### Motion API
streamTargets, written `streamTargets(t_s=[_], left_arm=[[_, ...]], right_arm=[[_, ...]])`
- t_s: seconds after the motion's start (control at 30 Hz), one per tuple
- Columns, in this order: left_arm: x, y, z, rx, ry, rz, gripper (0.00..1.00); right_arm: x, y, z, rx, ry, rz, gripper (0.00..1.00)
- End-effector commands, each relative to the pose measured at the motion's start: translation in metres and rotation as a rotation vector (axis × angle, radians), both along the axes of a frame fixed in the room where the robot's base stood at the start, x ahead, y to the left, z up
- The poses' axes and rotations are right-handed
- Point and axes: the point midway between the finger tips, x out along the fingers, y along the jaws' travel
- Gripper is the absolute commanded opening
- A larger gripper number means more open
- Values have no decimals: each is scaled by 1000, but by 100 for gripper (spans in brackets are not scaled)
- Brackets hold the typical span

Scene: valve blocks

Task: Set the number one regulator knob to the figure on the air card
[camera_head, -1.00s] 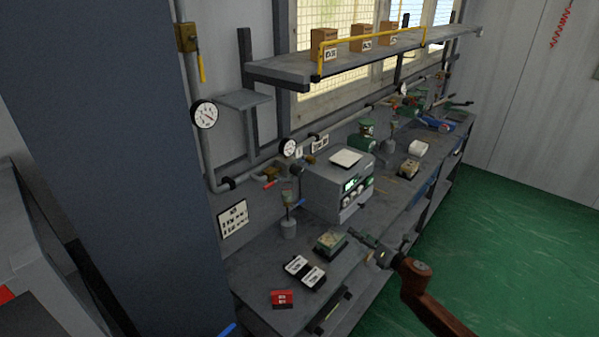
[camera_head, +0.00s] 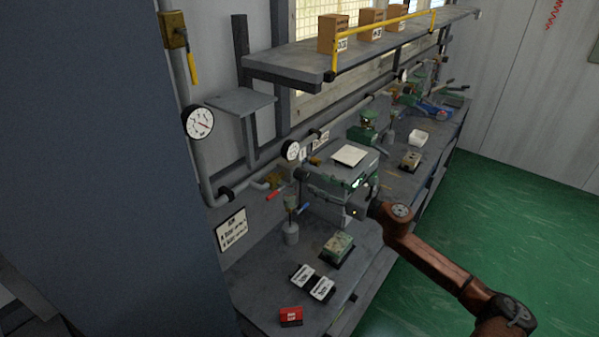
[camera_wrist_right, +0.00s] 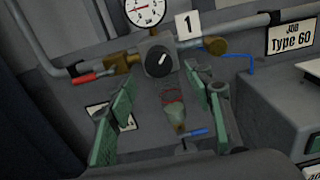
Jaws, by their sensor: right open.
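The number one regulator knob (camera_wrist_right: 160,62) is a dark round knob with a pale mark pointing to the upper right, below a gauge (camera_wrist_right: 147,10) and beside a "1" plate (camera_wrist_right: 187,25). My right gripper (camera_wrist_right: 160,112) is open and empty. Its green-padded fingers are spread below the knob in the wrist view, apart from it. In the head view, my right gripper (camera_head: 320,184) reaches over the bench in front of the grey box. A wall card (camera_head: 231,230) has lines too small to read. A "JOB Type 60" card (camera_wrist_right: 292,37) hangs at right. My left gripper is not in view.
A red-handled valve (camera_wrist_right: 95,75) is left of the knob. A blue-handled fitting (camera_wrist_right: 190,134) stands below, between the fingers. A shelf (camera_head: 370,60) runs above.

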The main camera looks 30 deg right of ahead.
Motion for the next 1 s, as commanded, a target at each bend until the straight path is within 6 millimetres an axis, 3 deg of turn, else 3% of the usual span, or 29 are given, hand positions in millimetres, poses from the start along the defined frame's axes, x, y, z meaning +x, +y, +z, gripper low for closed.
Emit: streamTargets(t_s=[0.37,0.47,0.77,0.93,1.0], left_arm=[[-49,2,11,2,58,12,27],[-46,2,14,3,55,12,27],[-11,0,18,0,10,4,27],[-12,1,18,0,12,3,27],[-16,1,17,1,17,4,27]], right_arm=[[46,19,3,3,-1,-1,47],[56,23,2,4,-1,-2,47],[68,28,0,1,2,-2,47],[68,28,-1,1,2,-2,47],[68,28,-1,1,2,-2,43]])
